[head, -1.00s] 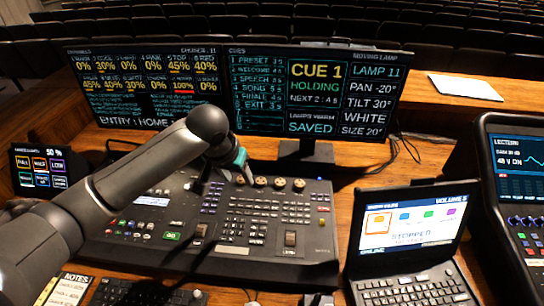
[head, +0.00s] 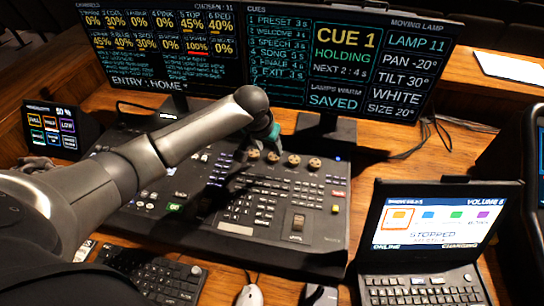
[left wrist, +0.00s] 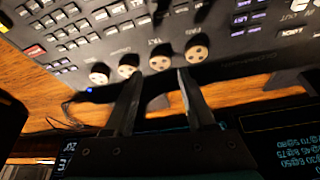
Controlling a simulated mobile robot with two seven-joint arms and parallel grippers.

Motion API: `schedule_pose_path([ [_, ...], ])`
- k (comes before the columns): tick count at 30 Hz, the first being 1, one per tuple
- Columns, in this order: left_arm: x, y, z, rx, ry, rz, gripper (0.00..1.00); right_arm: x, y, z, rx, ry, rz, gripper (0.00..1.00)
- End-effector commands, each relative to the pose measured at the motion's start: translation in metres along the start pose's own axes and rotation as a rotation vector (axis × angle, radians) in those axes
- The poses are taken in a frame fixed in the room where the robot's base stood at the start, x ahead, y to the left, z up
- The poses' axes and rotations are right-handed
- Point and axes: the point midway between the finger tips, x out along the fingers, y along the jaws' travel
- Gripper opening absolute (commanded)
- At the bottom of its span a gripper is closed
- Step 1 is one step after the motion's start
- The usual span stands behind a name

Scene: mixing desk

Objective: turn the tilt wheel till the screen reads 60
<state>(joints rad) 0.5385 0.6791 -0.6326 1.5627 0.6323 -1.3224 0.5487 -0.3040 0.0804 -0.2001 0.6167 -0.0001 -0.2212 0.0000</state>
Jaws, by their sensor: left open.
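The lamp screen (head: 397,75) reads TILT 30° under PAN -20°. A row of several round tan wheels lies along the far edge of the desk console. The tilt wheel (head: 272,157) appears to be the second from the left; its small label is hard to read. In the left wrist view the row is reversed, and this wheel (left wrist: 160,60) sits just beyond and between the fingertips. My left gripper (head: 262,143) is open above the row; its two dark fingers (left wrist: 159,74) show apart and empty. Contact with the wheel cannot be told. My right gripper is not in view.
The console (head: 225,215) has raised faders and keys. The monitors stand close behind the wheels. A laptop (head: 425,240) stands at the right, a small touch panel (head: 52,130) at the left. A keyboard (head: 150,275) and mouse (head: 250,295) lie in front.

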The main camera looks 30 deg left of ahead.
Motion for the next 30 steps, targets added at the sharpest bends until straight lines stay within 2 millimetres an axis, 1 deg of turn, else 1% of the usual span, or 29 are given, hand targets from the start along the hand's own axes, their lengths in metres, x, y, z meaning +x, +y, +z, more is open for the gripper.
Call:
schedule_pose_path([
  [1, 0.011, 0.001, 0.001, -0.001, -0.001, 0.000, 0.56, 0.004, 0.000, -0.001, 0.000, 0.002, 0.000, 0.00],
  [3, 0.022, 0.001, 0.001, 0.000, -0.002, 0.000, 0.56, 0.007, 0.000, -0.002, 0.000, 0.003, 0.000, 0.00],
  [6, 0.036, 0.000, 0.001, -0.001, -0.001, 0.000, 0.56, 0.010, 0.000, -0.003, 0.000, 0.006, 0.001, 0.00],
  [10, 0.048, 0.001, 0.000, 0.000, -0.001, 0.001, 0.56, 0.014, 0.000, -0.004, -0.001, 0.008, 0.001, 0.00],
  [15, 0.056, 0.000, 0.000, 0.001, -0.001, 0.000, 0.56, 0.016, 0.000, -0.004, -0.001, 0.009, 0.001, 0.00],
  [24, 0.057, 0.000, 0.000, 0.001, 0.000, 0.000, 0.56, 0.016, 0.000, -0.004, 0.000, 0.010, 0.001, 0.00],
  [26, 0.057, 0.000, 0.000, 0.001, 0.000, 0.000, 0.50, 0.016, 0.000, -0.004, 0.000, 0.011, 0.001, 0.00],
  [30, 0.057, 0.000, 0.000, 0.001, 0.000, 0.000, 0.34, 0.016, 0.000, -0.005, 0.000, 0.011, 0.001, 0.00],
])
